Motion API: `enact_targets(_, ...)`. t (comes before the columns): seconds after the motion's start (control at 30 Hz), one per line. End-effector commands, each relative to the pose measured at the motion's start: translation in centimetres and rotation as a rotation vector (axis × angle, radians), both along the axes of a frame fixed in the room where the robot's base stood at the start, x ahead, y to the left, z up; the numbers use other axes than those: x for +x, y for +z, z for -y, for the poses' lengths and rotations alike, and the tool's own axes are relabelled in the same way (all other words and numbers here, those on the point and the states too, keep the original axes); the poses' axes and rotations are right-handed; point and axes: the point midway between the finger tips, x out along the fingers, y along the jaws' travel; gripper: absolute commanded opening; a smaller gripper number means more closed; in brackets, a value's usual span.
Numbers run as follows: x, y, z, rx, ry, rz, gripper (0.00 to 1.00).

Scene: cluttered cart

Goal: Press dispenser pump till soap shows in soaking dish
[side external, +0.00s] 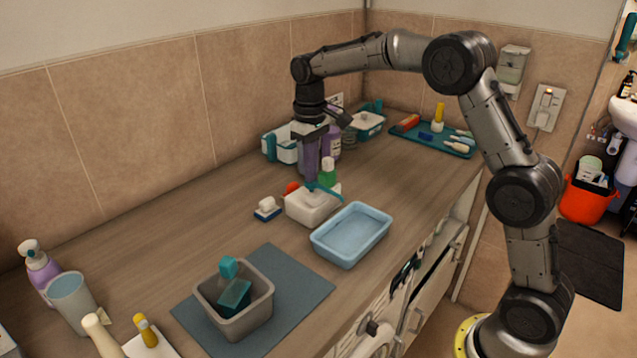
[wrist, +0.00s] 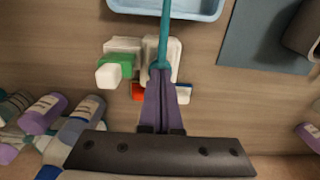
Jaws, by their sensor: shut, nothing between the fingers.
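The white dispenser (side external: 313,206) stands on the counter with a teal pump (side external: 324,189) on top. The pump's long spout points toward the light blue soaking dish (side external: 350,236), and in the wrist view the spout (wrist: 165,35) reaches the dish's edge (wrist: 195,14). My gripper (side external: 312,178) is shut and empty, its purple fingers pointing down right over the pump head. In the wrist view the fingertips (wrist: 161,73) overlap the pump head; I cannot tell whether they touch it. The visible inside of the dish looks plain blue.
A grey tub (side external: 235,300) with teal items sits on a grey mat (side external: 290,265) at front. A teal tray (side external: 455,145) with several items lies at the back right.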

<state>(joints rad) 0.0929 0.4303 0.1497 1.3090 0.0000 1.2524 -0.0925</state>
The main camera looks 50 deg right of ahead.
Motion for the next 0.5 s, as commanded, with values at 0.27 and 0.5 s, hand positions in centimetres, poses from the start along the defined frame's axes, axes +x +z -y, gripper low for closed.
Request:
enact_targets(0.27,0.0,-0.9,0.0,0.000,0.000,-0.001,0.00)
enact_targets(0.5,0.0,-1.2,0.0,0.000,0.000,0.000,0.00)
